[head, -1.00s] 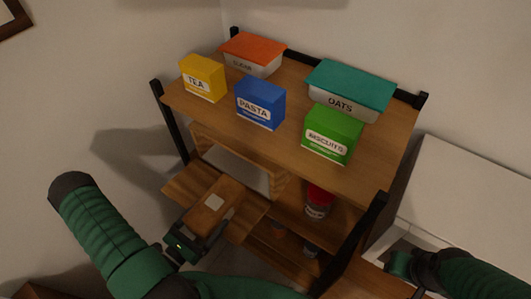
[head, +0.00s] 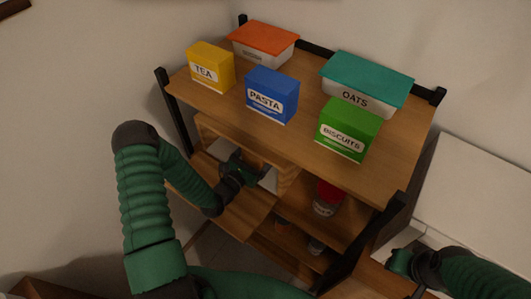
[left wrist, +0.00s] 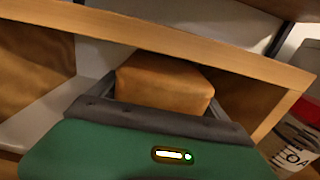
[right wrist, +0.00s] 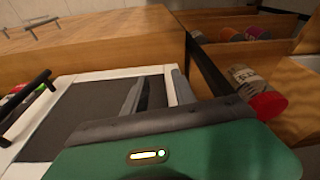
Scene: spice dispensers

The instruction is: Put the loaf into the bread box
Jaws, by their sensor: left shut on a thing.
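The loaf (left wrist: 165,82) is a brown block between my left gripper's fingers in the left wrist view, inside the bread box opening. My left gripper (head: 245,168) is shut on it and reaches into the box. The bread box (head: 288,182) is a wooden box on the shelf below the top board, with its front flap (head: 245,212) folded down. Its upper front edge (left wrist: 200,45) crosses above the loaf in the left wrist view. In the head view my gripper hides the loaf. My right gripper (right wrist: 158,92) is open and empty, off to the right.
Tea (head: 210,68), pasta (head: 271,96), biscuits (head: 347,130) and oats (head: 366,84) boxes stand on the top board. A red-lidded jar (head: 326,198) stands right of the bread box. A dark shelf post (head: 375,235) is at the front right.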

